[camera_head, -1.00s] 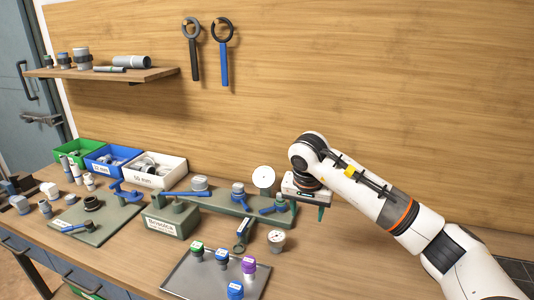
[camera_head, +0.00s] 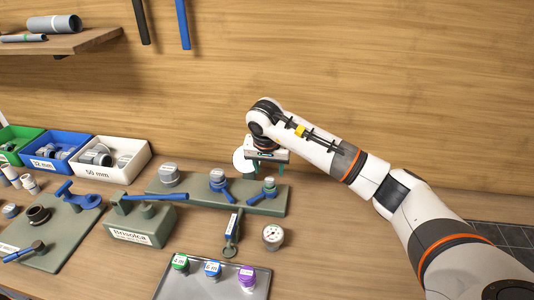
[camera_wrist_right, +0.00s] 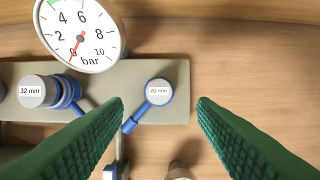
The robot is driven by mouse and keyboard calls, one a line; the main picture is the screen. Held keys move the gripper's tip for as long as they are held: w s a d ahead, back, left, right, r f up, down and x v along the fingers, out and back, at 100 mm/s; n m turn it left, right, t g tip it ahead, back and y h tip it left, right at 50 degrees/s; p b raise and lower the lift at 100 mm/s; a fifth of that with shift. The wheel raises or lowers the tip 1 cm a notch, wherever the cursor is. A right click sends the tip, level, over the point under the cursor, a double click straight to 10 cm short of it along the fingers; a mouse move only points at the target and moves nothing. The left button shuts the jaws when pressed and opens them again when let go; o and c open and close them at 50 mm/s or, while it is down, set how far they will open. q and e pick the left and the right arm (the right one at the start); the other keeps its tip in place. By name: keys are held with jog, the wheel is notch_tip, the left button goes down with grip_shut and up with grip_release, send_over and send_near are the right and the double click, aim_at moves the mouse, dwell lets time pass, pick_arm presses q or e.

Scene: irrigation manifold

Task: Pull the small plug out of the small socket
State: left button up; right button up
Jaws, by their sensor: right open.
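The small plug (camera_head: 269,183) has a grey cap with a white label. It sits upright in the small socket at the right end of the grey-green manifold (camera_head: 160,187), with a blue lever beside it. In the right wrist view the small plug (camera_wrist_right: 159,84) shows from above, its label too blurred to read surely; the blue ring and lever of the small socket (camera_wrist_right: 130,125) show around and below it. My right gripper (camera_head: 265,168) is open and empty above the manifold's right end. In the wrist view its green fingers lie either side of the plug, apart from it. My left gripper is out of view.
A pressure gauge (camera_wrist_right: 80,32) stands behind the manifold, close to the right gripper. The 32 mm plug (camera_head: 217,176) and a larger plug (camera_head: 169,170) stand to the left. The table's right is clear.

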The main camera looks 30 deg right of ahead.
aim_at(269, 180)
jog(key=x, duration=0.5)
jog(key=shift+w+f+p, duration=0.1)
jog(key=shift+f+p, duration=0.05)
jog(key=shift+p, duration=0.25)
jog(key=shift+w+f, duration=0.1)
jog(key=shift+f, duration=0.3)
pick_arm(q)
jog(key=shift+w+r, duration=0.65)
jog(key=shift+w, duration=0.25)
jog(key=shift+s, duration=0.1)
pick_arm(e)
grip_shut()
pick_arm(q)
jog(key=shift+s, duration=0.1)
pick_arm(e)
jog(key=shift+r, duration=0.15)
pick_arm(q)
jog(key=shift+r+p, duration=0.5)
jog(key=shift+p, duration=0.05)
pick_arm(e)
jog(key=shift+r, duration=0.75)
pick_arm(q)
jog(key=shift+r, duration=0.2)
pick_arm(e)
jog(key=shift+r, duration=0.35)
